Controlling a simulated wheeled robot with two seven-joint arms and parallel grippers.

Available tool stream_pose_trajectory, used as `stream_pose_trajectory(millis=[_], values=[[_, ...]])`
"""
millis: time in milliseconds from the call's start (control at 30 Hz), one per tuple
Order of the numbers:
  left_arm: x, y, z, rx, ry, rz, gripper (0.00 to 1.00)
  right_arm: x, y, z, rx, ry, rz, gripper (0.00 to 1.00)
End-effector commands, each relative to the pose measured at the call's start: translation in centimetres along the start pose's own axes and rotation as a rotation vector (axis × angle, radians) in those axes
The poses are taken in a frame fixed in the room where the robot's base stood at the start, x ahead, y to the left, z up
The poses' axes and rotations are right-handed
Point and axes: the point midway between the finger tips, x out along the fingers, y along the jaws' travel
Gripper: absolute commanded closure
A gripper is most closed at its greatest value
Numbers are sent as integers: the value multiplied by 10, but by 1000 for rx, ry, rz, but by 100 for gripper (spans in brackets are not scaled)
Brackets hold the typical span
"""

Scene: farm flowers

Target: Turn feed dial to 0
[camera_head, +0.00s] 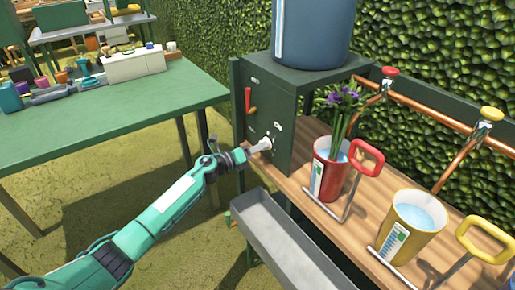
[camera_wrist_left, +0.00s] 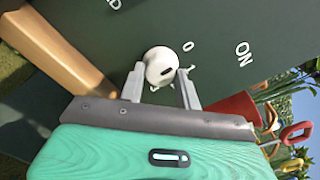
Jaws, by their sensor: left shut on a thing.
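The feed dial (camera_wrist_left: 161,66) is a round white knob with a dark slot mark, on the dark green face of the feed box (camera_head: 272,105). In the left wrist view a white "0" and "ON" are printed on the panel to the right of the dial. My left gripper (camera_wrist_left: 160,88) is shut on the dial, one finger on each side. In the head view my left gripper (camera_head: 262,146) reaches the box's lower front, and its fingers cover most of the dial. My right gripper is not in view.
A red lever (camera_head: 249,101) is on the box above the dial. A grey trough (camera_head: 285,245) is below. A red bucket with purple flowers (camera_head: 330,170) and a yellow bucket (camera_head: 410,228) stand on the wooden shelf. A green table (camera_head: 110,115) is at left.

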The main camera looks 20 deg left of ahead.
Motion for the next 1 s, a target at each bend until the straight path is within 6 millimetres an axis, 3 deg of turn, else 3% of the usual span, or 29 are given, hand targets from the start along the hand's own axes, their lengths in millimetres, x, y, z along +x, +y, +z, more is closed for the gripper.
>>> stream_pose_trajectory(millis=[167, 200, 300, 667, 767, 1000], values=[[0, 0, 1, -1, -2, 1, 90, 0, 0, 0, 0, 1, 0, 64], [0, 0, 1, -1, -2, 1, 61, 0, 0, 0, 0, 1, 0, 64], [0, 0, 1, -1, -2, 1, 45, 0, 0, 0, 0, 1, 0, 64], [-6, 1, 0, 0, -1, 1, 45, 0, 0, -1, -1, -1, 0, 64], [-18, 1, 0, -1, 0, 2, 45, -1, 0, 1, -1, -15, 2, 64], [-68, 1, -1, 0, 1, 3, 45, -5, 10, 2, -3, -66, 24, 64]])
